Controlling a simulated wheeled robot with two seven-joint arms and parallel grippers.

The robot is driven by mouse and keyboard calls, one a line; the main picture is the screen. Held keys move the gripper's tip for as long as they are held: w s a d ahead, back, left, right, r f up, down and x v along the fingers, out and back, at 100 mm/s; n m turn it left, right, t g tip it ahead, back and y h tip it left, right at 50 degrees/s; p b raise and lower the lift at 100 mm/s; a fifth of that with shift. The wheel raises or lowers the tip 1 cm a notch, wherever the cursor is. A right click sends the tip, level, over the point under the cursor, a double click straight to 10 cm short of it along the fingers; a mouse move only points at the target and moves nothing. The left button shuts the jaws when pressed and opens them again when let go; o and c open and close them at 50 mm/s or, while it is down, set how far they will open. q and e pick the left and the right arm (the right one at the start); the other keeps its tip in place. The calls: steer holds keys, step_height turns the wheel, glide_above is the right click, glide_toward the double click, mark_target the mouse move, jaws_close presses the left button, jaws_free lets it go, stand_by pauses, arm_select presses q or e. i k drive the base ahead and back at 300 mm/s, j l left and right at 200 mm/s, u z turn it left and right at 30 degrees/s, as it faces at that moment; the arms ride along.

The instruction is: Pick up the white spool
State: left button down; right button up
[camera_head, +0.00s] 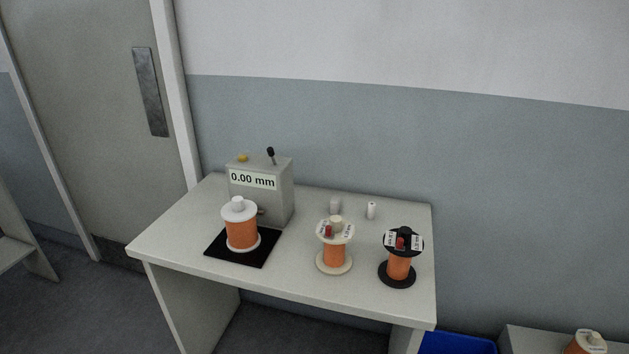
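A spool with white flanges and orange winding, the white spool (241,228), stands upright on a black square mat (264,249) at the left of the table. A white knob shows on its top. A second spool with cream flanges (335,252) and orange winding stands upright near the table's middle front, with labels and a red piece on top. Neither of my grippers is in view.
A blue bin (455,343) is below right. The table's left front is clear.

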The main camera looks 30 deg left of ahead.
mark_target(238, 214)
steer(key=u, duration=1.3)
